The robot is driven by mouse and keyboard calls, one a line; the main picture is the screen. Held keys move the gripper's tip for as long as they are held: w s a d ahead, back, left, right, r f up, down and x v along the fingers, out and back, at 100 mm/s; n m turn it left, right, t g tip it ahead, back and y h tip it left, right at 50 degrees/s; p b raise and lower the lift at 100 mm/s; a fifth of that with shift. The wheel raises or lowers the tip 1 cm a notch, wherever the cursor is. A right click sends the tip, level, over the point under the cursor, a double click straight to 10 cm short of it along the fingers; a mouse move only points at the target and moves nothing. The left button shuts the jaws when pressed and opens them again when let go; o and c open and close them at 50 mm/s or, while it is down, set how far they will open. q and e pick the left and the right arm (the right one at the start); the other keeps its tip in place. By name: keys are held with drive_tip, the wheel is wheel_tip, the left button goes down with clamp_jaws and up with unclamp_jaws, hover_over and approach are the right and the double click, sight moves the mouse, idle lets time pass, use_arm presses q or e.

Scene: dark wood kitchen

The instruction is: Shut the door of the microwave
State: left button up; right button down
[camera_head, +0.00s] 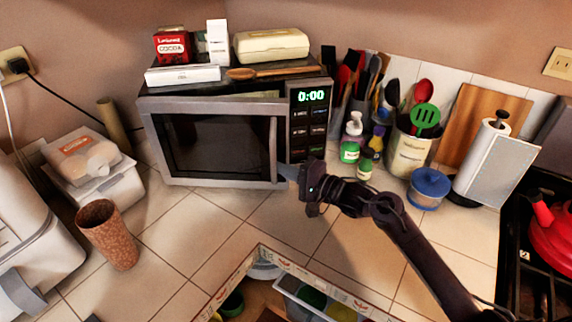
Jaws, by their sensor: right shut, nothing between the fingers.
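The microwave (308,122) stands on the tiled counter against the back wall, with a green 0:00 display. Its silver-framed door (215,147) has a dark window and a vertical handle (273,150) on its right side. The door appears slightly ajar, with a narrow gap along its top right edge. My right gripper (287,172) is shut and empty, at the lower right corner of the door beside the handle's lower end. I cannot tell whether it touches the door. My left gripper is out of view.
A cocoa box (171,46), a wooden spoon (270,72) and a cream container (271,44) lie on the microwave. Small bottles (350,150) and a utensil crock (406,152) stand to its right. A brown cup (107,235) stands front left. The counter before the door is mostly clear.

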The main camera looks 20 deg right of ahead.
drive_tip(key=s+a+p, duration=0.3)
drive_tip(key=s+p, duration=0.1)
drive_tip(key=s, duration=0.1)
drive_tip(key=shift+s+a+p, duration=0.4)
drive_tip(key=shift+r, duration=0.1)
